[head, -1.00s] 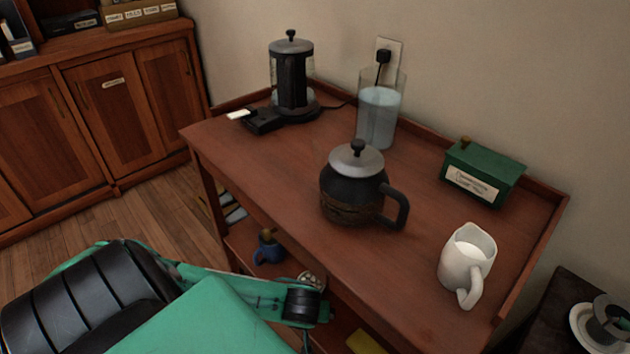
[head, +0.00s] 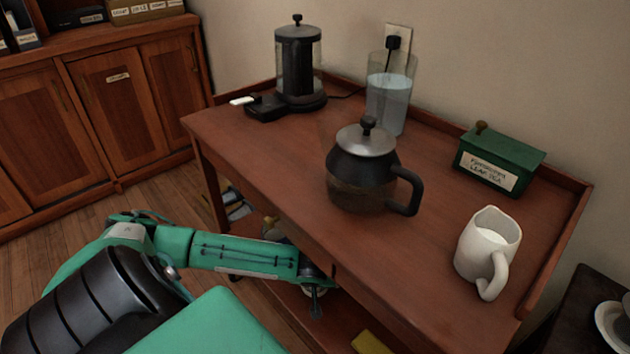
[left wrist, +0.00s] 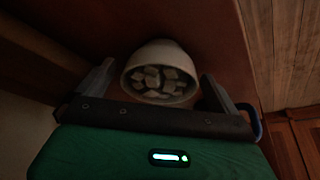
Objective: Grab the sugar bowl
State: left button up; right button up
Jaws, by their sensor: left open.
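The sugar bowl (left wrist: 160,72) is a pale round bowl with several whitish cubes inside. In the left wrist view it sits on a dark reddish shelf, between the two fingers of my left gripper (left wrist: 158,78). The fingers are apart, with a dark gap visible on each side of the bowl's rim. In the head view my left arm reaches to the lower shelf under the table's front edge. The bowl cannot be made out there, and the gripper is mostly hidden. My right gripper is not in view.
The wooden table (head: 270,150) stands above the lower shelf (head: 290,312). On top are a glass coffee pot (head: 362,170), a white pitcher (head: 485,248), a green tea box (head: 498,160), a water container (head: 388,100) and a coffee maker (head: 298,65). A blue object (left wrist: 249,118) is beside the right finger.

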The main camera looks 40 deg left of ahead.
pick_arm(q)
jog(key=shift+c, duration=0.2)
jog(key=c, duration=1.1)
jog(key=shift+c, duration=0.4)
